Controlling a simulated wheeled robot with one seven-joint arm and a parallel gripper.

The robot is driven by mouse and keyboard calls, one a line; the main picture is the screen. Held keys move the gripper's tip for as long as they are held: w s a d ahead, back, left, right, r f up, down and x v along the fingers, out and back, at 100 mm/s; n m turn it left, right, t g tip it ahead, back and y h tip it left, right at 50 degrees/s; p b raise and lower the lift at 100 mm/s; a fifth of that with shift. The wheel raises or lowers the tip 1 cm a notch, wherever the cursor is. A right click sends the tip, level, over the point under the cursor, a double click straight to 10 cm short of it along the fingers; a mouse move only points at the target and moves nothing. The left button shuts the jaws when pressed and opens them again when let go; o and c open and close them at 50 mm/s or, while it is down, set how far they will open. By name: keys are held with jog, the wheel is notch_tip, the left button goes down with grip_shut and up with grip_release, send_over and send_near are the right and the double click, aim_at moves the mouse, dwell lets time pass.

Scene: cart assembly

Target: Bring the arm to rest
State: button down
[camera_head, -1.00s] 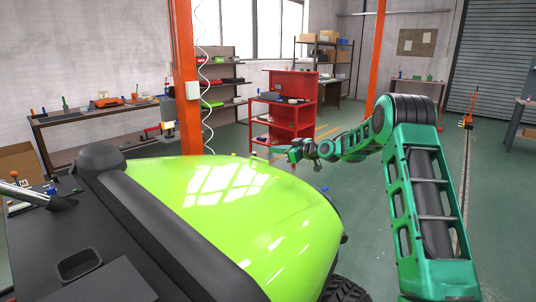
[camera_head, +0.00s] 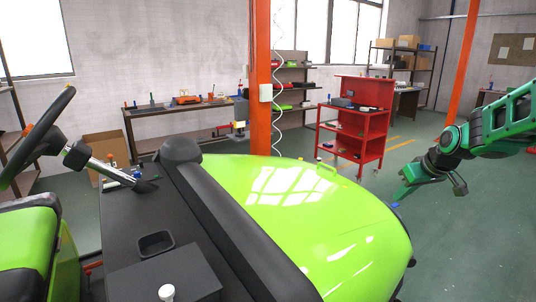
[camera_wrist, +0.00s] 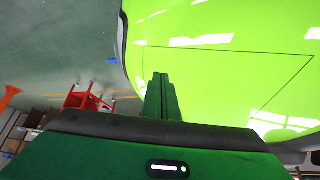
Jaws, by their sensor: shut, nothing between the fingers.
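My green arm enters the head view from the right edge, over open floor beside the cart. My gripper (camera_head: 399,193) hangs at its end, to the right of the bright green cart hood (camera_head: 310,210), pointing down and left. In the wrist view my gripper (camera_wrist: 161,78) shows two green fingers lying side by side, shut and empty. The hood (camera_wrist: 215,75) fills the right of that view, behind the fingers. I see no contact between the gripper and the hood. The upper part of my arm is out of view.
A red tool cart (camera_head: 355,130) stands behind the hood. An orange post (camera_head: 261,80) rises behind the cart. A workbench (camera_head: 185,110) lines the back wall. The steering wheel (camera_head: 40,135) and green seat (camera_head: 25,250) are at left. Green floor (camera_head: 470,250) is clear at right.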

jog(key=s+f+m+g, duration=0.1)
jog(key=s+m+g, duration=0.1)
jog(key=s, duration=1.1)
jog(key=s+f+m+g, duration=0.1)
jog(key=s+m, duration=0.3)
jog(key=s, duration=1)
jog(key=s+f+m+g+h, duration=0.1)
jog(key=s+f+m+g, duration=0.1)
jog(key=s, duration=1.1)
jog(key=shift+s+m+g, duration=0.35)
jog(key=shift+m+g, duration=0.05)
jog(key=shift+g, duration=0.3)
jog(key=shift+f, duration=0.1)
